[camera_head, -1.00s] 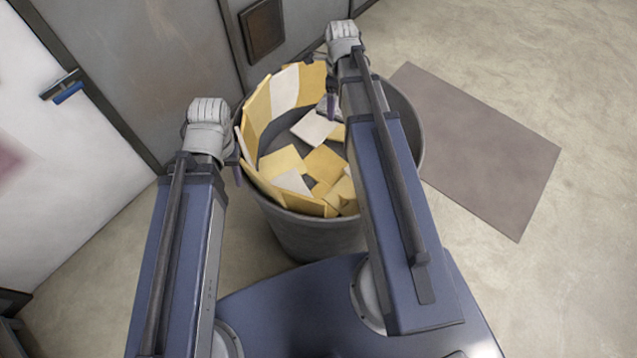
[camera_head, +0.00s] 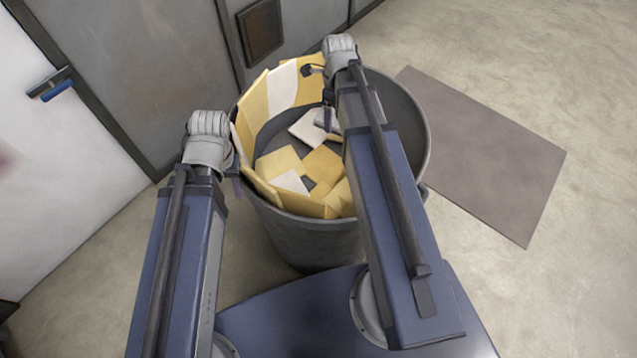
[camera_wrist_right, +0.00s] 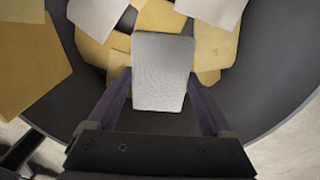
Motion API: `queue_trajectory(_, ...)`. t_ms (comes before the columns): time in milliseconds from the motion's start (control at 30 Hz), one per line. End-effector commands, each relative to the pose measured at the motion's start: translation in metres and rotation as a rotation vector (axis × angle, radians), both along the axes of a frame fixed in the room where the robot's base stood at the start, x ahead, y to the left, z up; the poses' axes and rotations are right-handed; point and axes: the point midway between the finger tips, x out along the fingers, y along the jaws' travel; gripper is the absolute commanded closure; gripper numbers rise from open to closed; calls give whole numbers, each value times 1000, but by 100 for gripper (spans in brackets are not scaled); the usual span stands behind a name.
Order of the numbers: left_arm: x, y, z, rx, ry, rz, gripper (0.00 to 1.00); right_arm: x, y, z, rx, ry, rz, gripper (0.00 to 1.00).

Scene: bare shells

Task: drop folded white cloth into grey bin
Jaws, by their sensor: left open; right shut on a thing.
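The folded white cloth (camera_wrist_right: 162,70) is between the fingers of my right gripper (camera_wrist_right: 163,95), which is shut on it in the right wrist view. The grey bin (camera_head: 315,240) stands open in front of me, and its dark wall (camera_wrist_right: 270,85) also shows in the right wrist view. The cloth is over the bin's opening, with the bin's contents below it. In the head view my right gripper (camera_head: 327,112) is over the bin, and the arm hides part of the rim. My left gripper (camera_head: 238,180) is open and empty at the bin's left rim.
Several yellow and white sheets (camera_head: 322,162) lie in the bin, some leaning on its left wall. A flat brown-grey mat (camera_head: 495,155) lies on the floor to the right. Grey wall panels (camera_head: 130,75) stand behind on the left.

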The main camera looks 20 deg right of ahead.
Motion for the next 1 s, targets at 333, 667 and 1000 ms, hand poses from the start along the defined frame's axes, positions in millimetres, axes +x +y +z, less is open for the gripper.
queue_trajectory(333, 0, 0, -10, 0, 0, 0, 50, 0, 0, -10, 0, 0, 0, 61)
queue_trajectory(667, 0, 0, -10, 0, 0, 0, 50, 0, 0, -10, 0, 0, 0, 0)
queue_trajectory(1000, 0, 0, 0, 0, 0, 0, 50, 0, 0, 0, 0, 0, 0, 0)
